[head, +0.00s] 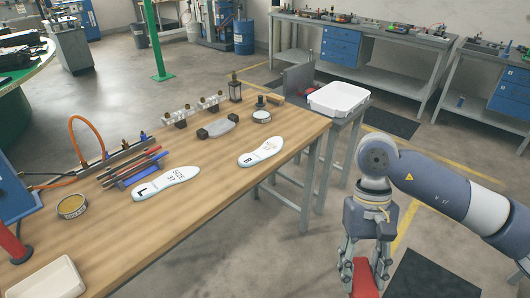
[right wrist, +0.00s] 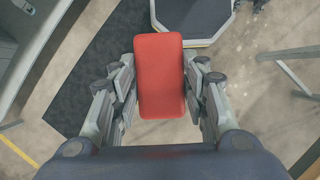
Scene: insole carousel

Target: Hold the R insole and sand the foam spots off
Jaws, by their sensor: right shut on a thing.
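The R insole (head: 261,152) is white, marked with an R, and lies flat on the wooden workbench (head: 215,205) near its right front edge. My right gripper (head: 366,272) is to the right of the bench, over the floor and apart from both insoles. It is shut on a red block (head: 366,282), which also shows between the fingers in the right wrist view (right wrist: 160,77). Foam spots on the R insole are too small to tell. My left gripper is not in view.
Pens and tools (head: 135,169) lie behind the L insole. A grey block (head: 217,129), a lantern (head: 235,88) and a round tin (head: 262,116) stand behind the insoles. A white bin (head: 338,100) is beyond the bench's right end. A white tray (head: 46,283) is at the front left.

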